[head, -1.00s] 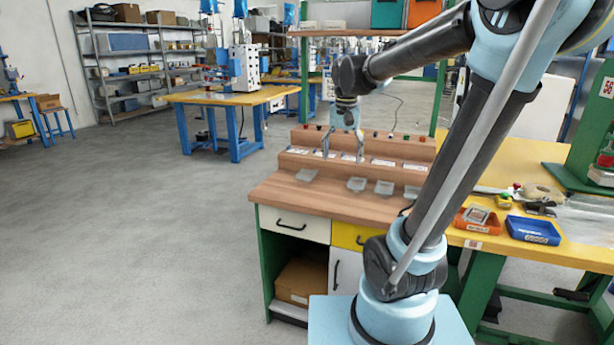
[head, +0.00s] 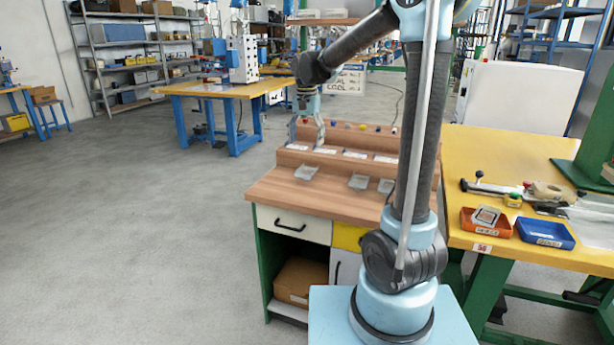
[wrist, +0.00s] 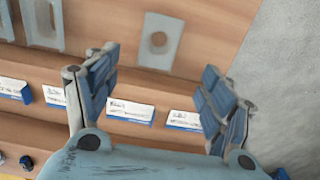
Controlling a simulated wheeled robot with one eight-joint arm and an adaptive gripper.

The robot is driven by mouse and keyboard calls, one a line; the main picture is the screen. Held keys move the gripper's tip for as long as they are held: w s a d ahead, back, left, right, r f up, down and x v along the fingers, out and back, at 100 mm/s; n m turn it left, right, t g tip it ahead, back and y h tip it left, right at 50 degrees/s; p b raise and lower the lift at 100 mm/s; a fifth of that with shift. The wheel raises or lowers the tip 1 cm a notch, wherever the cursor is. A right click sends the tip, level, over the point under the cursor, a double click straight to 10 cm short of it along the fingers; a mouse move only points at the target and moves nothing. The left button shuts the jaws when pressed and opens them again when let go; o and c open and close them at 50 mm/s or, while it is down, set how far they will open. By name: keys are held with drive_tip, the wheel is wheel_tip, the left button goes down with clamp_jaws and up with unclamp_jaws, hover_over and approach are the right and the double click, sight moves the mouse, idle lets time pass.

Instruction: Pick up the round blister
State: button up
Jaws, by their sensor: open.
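The round blister (wrist: 157,41) is a clear, flat, square-cornered piece with a round mark in its middle, lying on the wooden bench top in the wrist view. I take it to be the leftmost clear blister (head: 306,172) in the head view. My gripper (head: 307,137) is open and empty above the stepped back of the bench, behind that blister. In the wrist view, the blister appears beyond and between the spread fingers of my gripper (wrist: 158,68), not touching them. A blister with an elongated mark (wrist: 43,24) lies to its left.
Labelled steps (head: 354,154) with small coloured knobs rise behind the blisters. More clear blisters (head: 358,181) lie to the right on the bench. An orange bin (head: 486,229) and a blue bin (head: 543,239) stand on the yellow table. The bench's left end borders open floor.

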sight(307, 171)
wheel_tip(307, 171, down, 13)
drive_tip(key=shift+s+r, duration=0.1)
drive_tip(key=c, duration=0.8)
